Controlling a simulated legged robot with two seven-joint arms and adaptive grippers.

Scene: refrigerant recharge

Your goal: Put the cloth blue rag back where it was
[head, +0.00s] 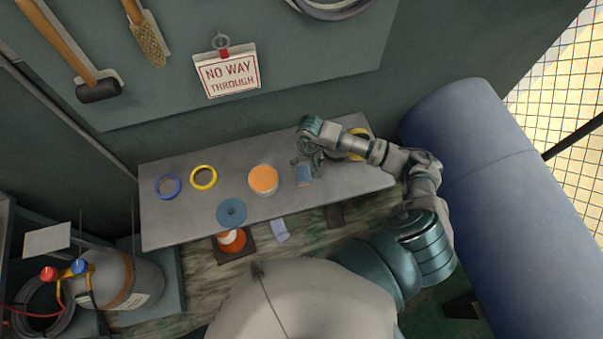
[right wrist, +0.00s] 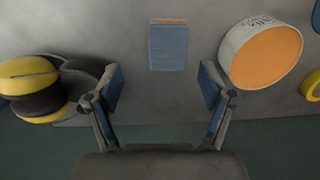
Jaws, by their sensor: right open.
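A small blue rectangular piece (head: 303,174) lies on the grey table (head: 205,225). In the right wrist view the blue piece (right wrist: 168,48) is flat, with a brownish strip along its far edge; I cannot tell if it is cloth. A pale blue, rag-like piece (head: 280,231) shows just beyond the table's front edge. My right gripper (head: 308,160) is over the table beside the blue piece. In the right wrist view its fingers (right wrist: 161,85) are spread and empty, with the blue piece ahead of the gap. My left gripper is not in view.
On the table are an orange-topped round tin (head: 263,180), a yellow ring (head: 204,177), a blue ring (head: 168,186) and a blue disc (head: 231,213). Yellow-and-black ear-muff-like things (right wrist: 28,78) lie at the wrist view's left.

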